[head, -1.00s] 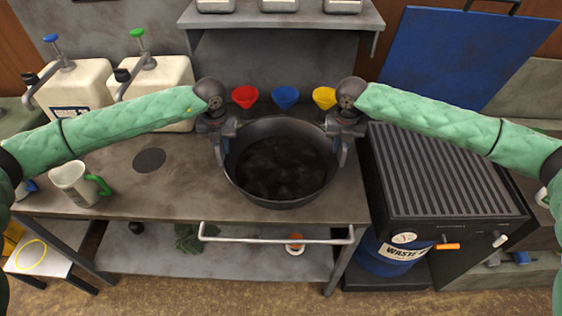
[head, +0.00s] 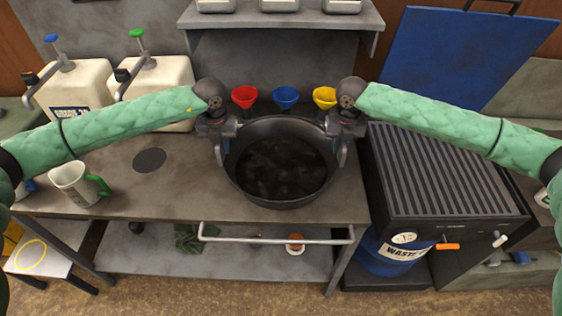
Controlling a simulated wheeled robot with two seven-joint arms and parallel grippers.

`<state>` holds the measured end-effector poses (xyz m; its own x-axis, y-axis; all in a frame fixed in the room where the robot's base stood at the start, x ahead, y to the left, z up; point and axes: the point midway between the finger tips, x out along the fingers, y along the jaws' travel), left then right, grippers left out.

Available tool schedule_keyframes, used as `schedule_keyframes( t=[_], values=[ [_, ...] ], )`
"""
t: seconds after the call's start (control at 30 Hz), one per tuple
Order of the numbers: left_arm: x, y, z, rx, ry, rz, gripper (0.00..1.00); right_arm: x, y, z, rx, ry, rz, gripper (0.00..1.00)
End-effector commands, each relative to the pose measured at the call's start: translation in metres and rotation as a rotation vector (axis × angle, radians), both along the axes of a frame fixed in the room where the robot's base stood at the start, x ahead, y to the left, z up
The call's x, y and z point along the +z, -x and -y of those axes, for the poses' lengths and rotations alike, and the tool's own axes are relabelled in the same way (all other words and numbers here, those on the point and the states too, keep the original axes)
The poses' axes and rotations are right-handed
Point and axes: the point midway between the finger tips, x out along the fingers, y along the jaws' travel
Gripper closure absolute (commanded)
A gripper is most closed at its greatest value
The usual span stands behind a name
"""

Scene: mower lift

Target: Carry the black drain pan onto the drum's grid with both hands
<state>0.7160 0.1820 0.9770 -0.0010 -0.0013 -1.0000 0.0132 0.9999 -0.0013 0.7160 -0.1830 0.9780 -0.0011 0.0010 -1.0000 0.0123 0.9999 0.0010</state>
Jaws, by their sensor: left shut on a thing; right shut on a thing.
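The round black drain pan (head: 281,202) is at the right part of the workbench, with dark liquid inside. My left gripper (head: 220,150) is shut on the pan's left side, and my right gripper (head: 343,150) is shut on its right side. The pan looks level; I cannot tell whether its bottom touches the bench. The drum (head: 388,262), blue with a waste label, stands to the right of the bench. Its dark slatted grid (head: 440,170) lies on top, to the right of the pan, with nothing on it. Most of the drum is hidden below the grid.
Red (head: 244,96), blue (head: 286,97) and yellow (head: 325,97) funnels stand behind the pan. A measuring jug (head: 75,184) and two white pump containers (head: 70,88) are at the left. A blue lid (head: 450,55) stands upright behind the grid. A rail (head: 275,241) runs along the bench front.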

Motion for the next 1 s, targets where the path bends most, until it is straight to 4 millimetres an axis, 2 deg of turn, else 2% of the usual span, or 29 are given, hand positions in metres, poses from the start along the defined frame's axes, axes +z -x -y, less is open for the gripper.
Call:
schedule_keyframes(
  t=[0.03,0.37,1.0],
  values=[
    [0.001,-0.001,-0.004,0.005,-0.006,0.001,1.0,0.001,-0.002,0.005,-0.007,0.007,0.001,1.0],
    [0.008,-0.001,-0.005,0.006,-0.007,0.0,1.0,0.008,-0.002,0.005,-0.007,0.008,0.001,1.0],
    [0.049,-0.001,-0.006,0.007,-0.009,-0.001,1.0,0.048,-0.002,0.006,-0.008,0.009,0.0,1.0]
  ],
)
